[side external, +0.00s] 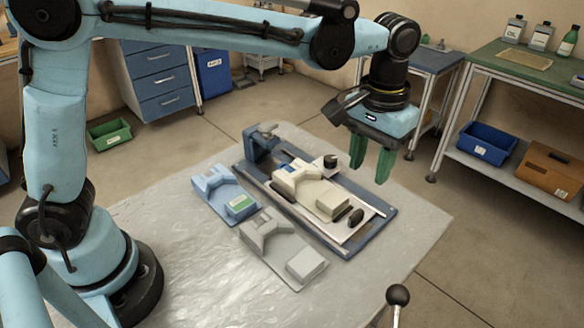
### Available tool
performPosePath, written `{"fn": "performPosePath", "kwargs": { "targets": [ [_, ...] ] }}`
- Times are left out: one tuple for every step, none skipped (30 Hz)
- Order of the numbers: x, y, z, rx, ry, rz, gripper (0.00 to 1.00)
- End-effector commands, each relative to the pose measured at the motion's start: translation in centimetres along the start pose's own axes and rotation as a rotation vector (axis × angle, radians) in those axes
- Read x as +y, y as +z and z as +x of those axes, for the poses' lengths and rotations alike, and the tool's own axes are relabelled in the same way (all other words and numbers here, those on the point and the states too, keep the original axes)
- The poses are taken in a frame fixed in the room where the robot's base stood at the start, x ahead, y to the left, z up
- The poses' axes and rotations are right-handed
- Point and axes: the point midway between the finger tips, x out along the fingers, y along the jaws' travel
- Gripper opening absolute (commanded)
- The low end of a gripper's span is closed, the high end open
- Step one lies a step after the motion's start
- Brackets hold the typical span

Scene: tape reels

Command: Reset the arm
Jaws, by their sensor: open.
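My gripper (371,160) has two green fingers pointing down, with a gap between them and nothing held. It hangs above the far right part of the work table, beyond the blue base plate (372,230). On that plate stands a cream device (310,190) with a small black cylinder (330,161) near its back right. A blue clamp-like block (262,143) stands at the plate's far left corner. A light blue holder (215,186) with a green-topped block (241,205) lies to the left of the plate. A grey holder (272,240) with a pale block (307,264) lies in front.
The grey table (190,270) is bare at its front and right. A black ball-topped lever (398,296) stands at the front right. A green bench (520,70) with bottles and a blue bin (486,143) below is at the right. Blue drawers (158,80) stand behind.

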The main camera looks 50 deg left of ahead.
Motion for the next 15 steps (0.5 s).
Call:
{"fn": "performPosePath", "kwargs": {
  "targets": [
    [0.0, 0.0, 0.0, 0.000, 0.000, 0.000, 0.43],
    [0.0, 0.0, 0.0, 0.000, 0.000, 0.000, 0.43],
    [0.0, 0.0, 0.0, 0.000, 0.000, 0.000, 0.43],
    [-0.1, 0.0, 0.0, 0.001, 0.001, 0.000, 0.43],
    [-0.2, 0.0, -0.1, 0.004, 0.002, -0.001, 0.43],
    [-0.5, 0.1, -0.2, 0.009, 0.004, -0.001, 0.43],
    [-0.8, 0.2, -0.3, 0.015, 0.007, -0.002, 0.43],
    [-1.2, 0.3, -0.5, 0.023, 0.010, -0.003, 0.43],
    [-1.9, 0.4, -0.8, 0.039, 0.017, -0.004, 0.43],
    [-2.5, 0.6, -1.0, 0.052, 0.022, -0.004, 0.43],
    [-3.1, 0.8, -1.2, 0.069, 0.028, -0.005, 0.43],
    [-4.1, 1.2, -1.5, 0.092, 0.035, -0.006, 0.43],
    [-4.9, 1.4, -1.7, 0.111, 0.041, -0.005, 0.43],
    [-5.6, 1.7, -1.9, 0.132, 0.046, -0.006, 0.43],
    [-6.7, 2.2, -2.1, 0.159, 0.052, -0.005, 0.43]
  ]
}}
